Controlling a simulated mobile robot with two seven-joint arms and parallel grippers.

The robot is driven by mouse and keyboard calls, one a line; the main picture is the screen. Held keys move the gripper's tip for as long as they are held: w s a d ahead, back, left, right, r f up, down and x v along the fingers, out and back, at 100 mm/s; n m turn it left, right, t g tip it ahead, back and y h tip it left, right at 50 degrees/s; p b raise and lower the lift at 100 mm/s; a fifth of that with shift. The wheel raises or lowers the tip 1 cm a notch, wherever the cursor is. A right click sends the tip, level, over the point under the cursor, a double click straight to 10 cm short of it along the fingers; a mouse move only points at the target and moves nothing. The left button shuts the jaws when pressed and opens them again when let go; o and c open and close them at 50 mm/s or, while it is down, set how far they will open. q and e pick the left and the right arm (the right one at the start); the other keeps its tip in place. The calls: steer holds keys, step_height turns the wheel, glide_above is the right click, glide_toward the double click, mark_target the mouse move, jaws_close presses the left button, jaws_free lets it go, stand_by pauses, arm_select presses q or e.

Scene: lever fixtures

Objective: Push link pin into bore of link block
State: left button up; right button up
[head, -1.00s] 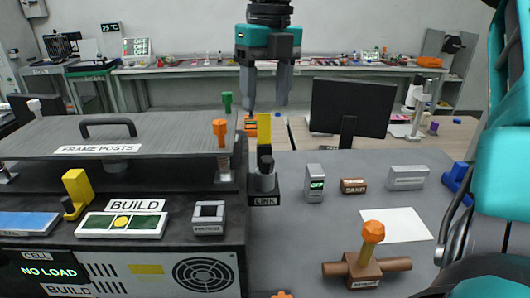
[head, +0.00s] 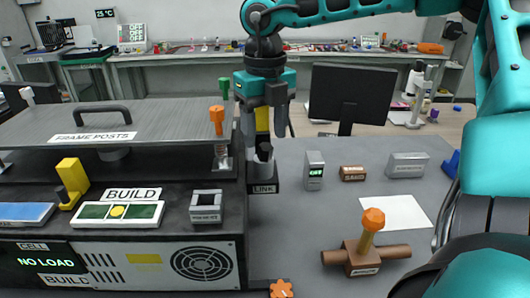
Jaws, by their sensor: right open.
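The link block (head: 263,186), a dark block labelled LINK, stands at the right edge of the dark bench unit. A grey cylinder with a black knobbed piece (head: 264,152) rises from it, and a yellow upright (head: 262,119) stands behind or above that. I cannot tell clearly which piece is the link pin, and no bore is visible. My right gripper (head: 265,136) points down above the block. Its fingers are open, one each side of the yellow upright in the picture; contact cannot be seen. My left gripper is out of view.
An orange-topped post (head: 217,122) stands close left of the gripper, beside the raised FRAME POSTS plate (head: 60,125). The grey tabletop between is mostly clear.

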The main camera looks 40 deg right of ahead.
mark_target(264, 159)
step_height(264, 159, down, 2)
steer(key=shift+f, duration=0.1)
jaws_close()
stand_by(0.5)
